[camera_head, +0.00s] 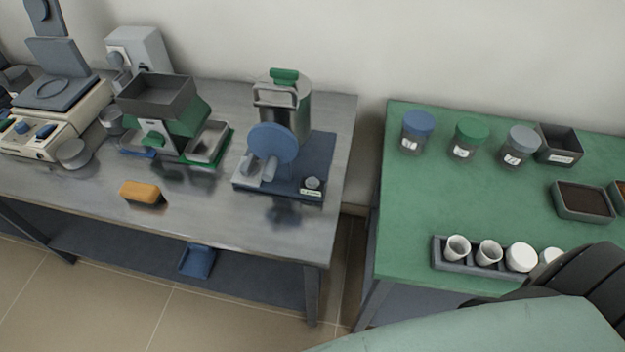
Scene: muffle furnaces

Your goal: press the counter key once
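A device with a blue disc (272,143) and a metal drum with a green top (284,76) stands on a dark blue base plate (318,150) near the right end of the grey metal bench. A small round grey button (312,182) sits at the front right corner of this plate, above a small pale label (310,192). It looks like the counter key, but the label is too small to read. Nothing touches the button.
An orange block (140,191) lies on the metal bench (220,222), left of the device. A hopper machine (158,98) stands behind it. A gap separates the green table (415,200), with jars and a cup rack (438,253). A dark ribbed shape (595,280) covers the lower right.

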